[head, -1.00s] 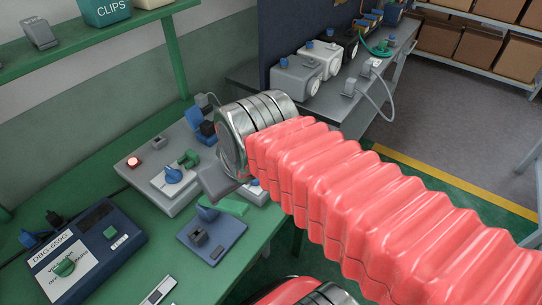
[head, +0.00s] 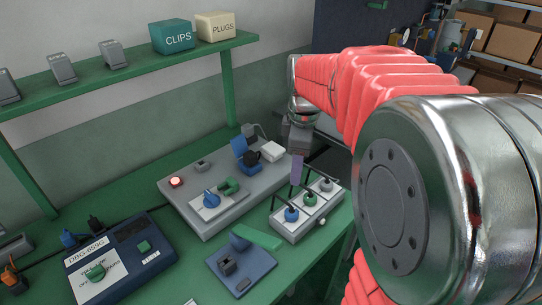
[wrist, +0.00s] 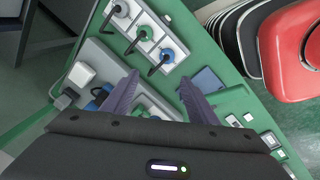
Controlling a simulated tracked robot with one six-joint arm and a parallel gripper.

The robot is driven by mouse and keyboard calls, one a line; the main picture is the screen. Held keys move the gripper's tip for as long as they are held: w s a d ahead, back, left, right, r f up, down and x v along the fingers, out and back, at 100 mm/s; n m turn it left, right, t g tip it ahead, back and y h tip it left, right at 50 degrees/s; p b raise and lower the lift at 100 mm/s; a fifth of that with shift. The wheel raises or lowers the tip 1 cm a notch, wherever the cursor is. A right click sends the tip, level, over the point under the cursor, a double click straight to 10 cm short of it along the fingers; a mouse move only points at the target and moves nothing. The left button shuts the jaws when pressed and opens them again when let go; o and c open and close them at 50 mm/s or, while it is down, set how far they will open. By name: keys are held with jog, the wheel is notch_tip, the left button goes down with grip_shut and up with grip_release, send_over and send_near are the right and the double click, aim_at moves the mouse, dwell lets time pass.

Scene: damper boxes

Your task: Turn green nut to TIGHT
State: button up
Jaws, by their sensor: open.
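A pale block (head: 280,226) at the bench's right end carries three nuts in a row. The green nut (head: 310,199) is the middle one, between a blue nut (head: 291,214) and a grey nut (head: 326,184). Each has a thin dark rod at it. In the wrist view the green nut (wrist: 145,32) shows near the top, ahead of the fingers. My gripper (wrist: 158,78) is open and empty, its two purple fingers apart and short of the nut. One purple finger shows in the head view, above the block. I cannot read any TIGHT mark.
A grey panel (head: 205,222) with a red lamp and a blue knob lies left of the block. A blue plate (head: 230,277) with a green lever is in front. A dark blue box (head: 115,285) stands further left. A green shelf (head: 130,70) runs above the bench.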

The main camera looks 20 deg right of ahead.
aim_at(311, 196)
jog(key=w+d+f+n+g, duration=0.1)
jog(key=w+d+f+n, duration=0.2)
jog(key=d, duration=0.5)
jog(key=shift+w+d+f+n+g+y, duration=0.2)
jog(key=shift+w+f+n+g+y, duration=0.15)
jog(key=shift+f+n, duration=0.45)
jog(key=shift+f, duration=0.2)
notch_tip(311, 196, down, 14)
jog(key=shift+r, duration=0.1)
jog(key=shift+c, duration=0.5)
jog(key=c, duration=0.9)
jog(key=shift+a, duration=0.25)
jog(key=shift+c, duration=0.3)
jog(key=shift+d+m, duration=0.15)
jog(key=shift+m, duration=0.15)
